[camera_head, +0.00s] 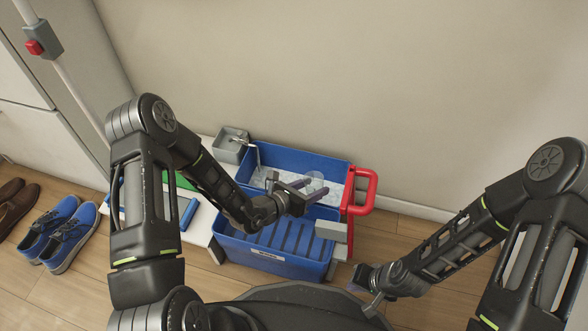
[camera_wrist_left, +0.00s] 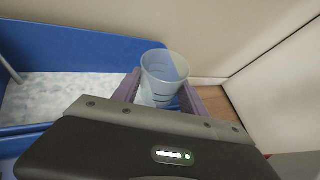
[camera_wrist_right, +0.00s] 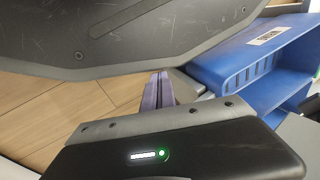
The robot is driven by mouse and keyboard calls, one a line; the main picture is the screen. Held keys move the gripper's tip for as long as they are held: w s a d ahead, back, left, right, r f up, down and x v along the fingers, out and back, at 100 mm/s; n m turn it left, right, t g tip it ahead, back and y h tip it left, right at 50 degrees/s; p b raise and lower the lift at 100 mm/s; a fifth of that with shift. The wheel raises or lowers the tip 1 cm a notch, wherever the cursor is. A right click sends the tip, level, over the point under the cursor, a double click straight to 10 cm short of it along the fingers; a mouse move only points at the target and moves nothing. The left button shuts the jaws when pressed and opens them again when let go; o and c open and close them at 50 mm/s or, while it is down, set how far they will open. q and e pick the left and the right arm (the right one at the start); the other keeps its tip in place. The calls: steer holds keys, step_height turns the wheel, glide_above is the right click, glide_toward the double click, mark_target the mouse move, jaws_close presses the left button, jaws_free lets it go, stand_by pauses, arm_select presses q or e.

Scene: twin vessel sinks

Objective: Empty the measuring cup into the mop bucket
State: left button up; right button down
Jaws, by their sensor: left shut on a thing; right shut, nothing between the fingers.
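The blue mop bucket (camera_head: 300,160) has a rear compartment with whitish, foamy-looking contents and a ribbed front compartment. It also shows in the left wrist view (camera_wrist_left: 85,45) and the right wrist view (camera_wrist_right: 255,60). My left gripper (camera_head: 308,187) is shut on the clear measuring cup (camera_wrist_left: 163,68), over the bucket's rear compartment near its right end in the head view. The cup has dark marking lines; I cannot tell its tilt or whether liquid is inside. It is small and partly hidden in the head view. My right gripper (camera_wrist_right: 158,92) is shut and empty, low and right of the bucket.
A red handle (camera_head: 364,192) stands at the bucket's right end. A small grey box (camera_head: 230,146) sits at its back left corner. Blue shoes (camera_head: 60,232) and brown shoes (camera_head: 17,203) lie on the wooden floor at left. A plain wall (camera_head: 300,70) rises behind.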

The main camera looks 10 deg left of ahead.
arm_select(q)
steer(key=shift+s+d+r+m, duration=0.3)
steer(key=shift+s+d+f+m+t, duration=0.25)
steer(key=shift+f+m+t, duration=0.15)
steer(key=shift+d+y, duration=0.1)
steer(key=shift+y, duration=0.4)
